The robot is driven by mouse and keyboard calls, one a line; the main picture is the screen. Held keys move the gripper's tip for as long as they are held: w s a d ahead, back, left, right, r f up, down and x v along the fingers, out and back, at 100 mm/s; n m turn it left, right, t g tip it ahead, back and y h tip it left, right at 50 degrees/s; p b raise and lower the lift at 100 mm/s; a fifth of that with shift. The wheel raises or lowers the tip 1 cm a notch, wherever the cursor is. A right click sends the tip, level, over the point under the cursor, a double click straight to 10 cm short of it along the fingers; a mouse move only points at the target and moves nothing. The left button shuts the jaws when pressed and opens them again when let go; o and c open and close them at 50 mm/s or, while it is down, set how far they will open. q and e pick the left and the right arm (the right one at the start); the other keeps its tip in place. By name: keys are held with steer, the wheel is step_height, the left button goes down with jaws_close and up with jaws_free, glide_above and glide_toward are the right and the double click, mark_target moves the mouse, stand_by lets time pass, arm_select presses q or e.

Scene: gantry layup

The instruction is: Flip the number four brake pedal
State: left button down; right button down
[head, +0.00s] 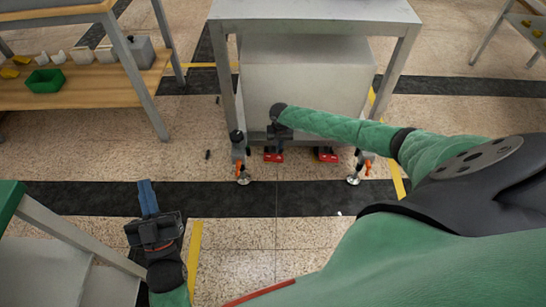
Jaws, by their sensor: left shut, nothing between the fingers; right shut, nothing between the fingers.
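Two red pedals show low under the front of the grey bench (312,12): a left one (273,157) and a right one (326,155). No number is readable on them, so I cannot tell which is number four. My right gripper (276,147) is shut and empty, pointing down just above the left red pedal and partly covering it; I cannot tell whether it touches. My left gripper (148,197) is shut and empty at the lower left, above the floor and well away from the pedals.
Orange levers sit at the bench's left foot (241,169) and right foot (367,168). A wooden shelf (100,84) with a green bin (46,80) stands at the left. A grey frame (75,235) is beside my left gripper.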

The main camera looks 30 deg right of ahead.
arm_select(q)
steer(key=shift+g+y, duration=0.3)
steer(key=shift+g, duration=0.6)
steer(key=f, duration=0.3)
steer(key=w+f, duration=0.1)
steer(key=f, duration=0.1)
steer(key=shift+d+f, duration=0.2)
steer(key=shift+d, duration=0.1)
steer(key=shift+r, duration=0.2)
